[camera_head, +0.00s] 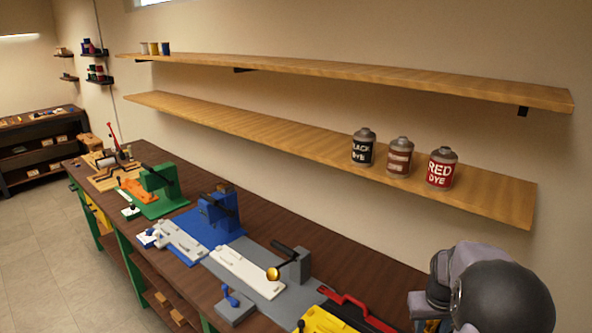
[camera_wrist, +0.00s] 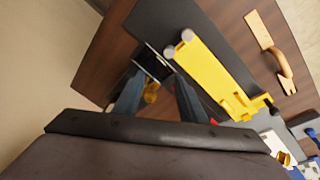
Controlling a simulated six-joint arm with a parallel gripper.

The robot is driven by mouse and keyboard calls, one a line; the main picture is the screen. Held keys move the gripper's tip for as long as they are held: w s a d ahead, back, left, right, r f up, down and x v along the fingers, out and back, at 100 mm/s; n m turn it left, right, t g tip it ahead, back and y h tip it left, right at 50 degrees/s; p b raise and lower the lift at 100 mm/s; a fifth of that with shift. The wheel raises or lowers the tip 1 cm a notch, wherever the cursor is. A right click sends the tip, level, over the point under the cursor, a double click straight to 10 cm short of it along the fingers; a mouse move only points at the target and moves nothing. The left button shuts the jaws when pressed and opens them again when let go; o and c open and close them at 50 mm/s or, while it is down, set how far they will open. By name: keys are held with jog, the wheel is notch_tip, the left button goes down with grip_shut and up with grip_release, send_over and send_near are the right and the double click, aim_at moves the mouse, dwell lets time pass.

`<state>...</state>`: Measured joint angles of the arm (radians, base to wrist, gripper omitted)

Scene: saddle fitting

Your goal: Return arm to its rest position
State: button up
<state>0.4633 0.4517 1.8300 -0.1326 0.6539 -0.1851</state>
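In the wrist view my gripper (camera_wrist: 159,84) points down over the workbench. Its two grey fingers stand apart, and I see nothing clasped between them. A small gold part (camera_wrist: 152,92) shows in the gap, apparently below the fingers. A yellow fixture (camera_wrist: 210,68) lies to the right of the fingers, beside a dark grey plate (camera_wrist: 160,22). In the head view my arm is at the lower right, and the gripper itself is hidden or out of frame.
The dark wooden workbench (camera_head: 347,260) holds a blue station (camera_head: 219,212), a green station (camera_head: 160,190) and a yellow-and-red fixture (camera_head: 335,318). Dye cans (camera_head: 399,158) stand on the lower wall shelf (camera_head: 487,195). A wooden-handled tool (camera_wrist: 265,40) lies at right in the wrist view.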

jog(key=s+a+f+m+g+y, duration=0.2)
jog(key=s+a+f, duration=0.25)
jog(key=s, duration=0.45)
jog(key=s+a+n+g+b, duration=0.1)
jog(key=s+a+b, duration=0.1)
jog(key=s+a, duration=1.1)
jog(key=w+a+r+n+t, duration=0.1)
jog(key=w+a+r+n, duration=0.15)
jog(key=a, duration=0.25)
notch_tip(320, 180, down, 20)
jog(key=b, duration=2)
jog(key=shift+w, duration=0.35)
jog(key=shift+r+n, duration=0.25)
jog(key=shift+r, duration=0.05)
